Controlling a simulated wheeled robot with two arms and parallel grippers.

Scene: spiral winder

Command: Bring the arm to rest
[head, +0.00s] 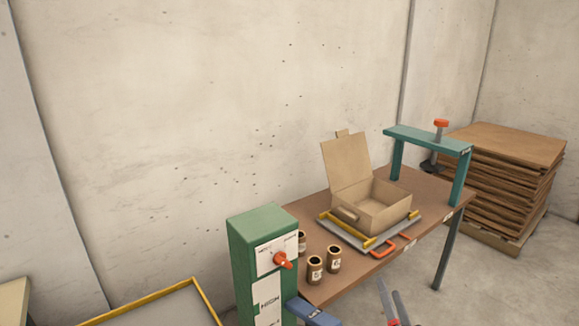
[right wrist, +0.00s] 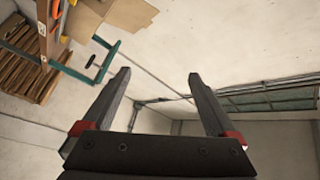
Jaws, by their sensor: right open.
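My right gripper (head: 395,300) shows at the bottom of the head view, in front of the brown workbench (head: 440,209). In the right wrist view its two fingers (right wrist: 160,95) stand apart with nothing between them. The gripper is clear of the bench and touches nothing that I can see. My left gripper does not show in the head view.
On the bench an open cardboard box (head: 385,212) sits on a grey tray (head: 340,232) with orange handles. Several small jars (head: 315,269) stand near a green control cabinet (head: 262,222). A teal press frame (head: 428,139) stands at the far end. Stacked brown sheets (head: 505,185) are behind.

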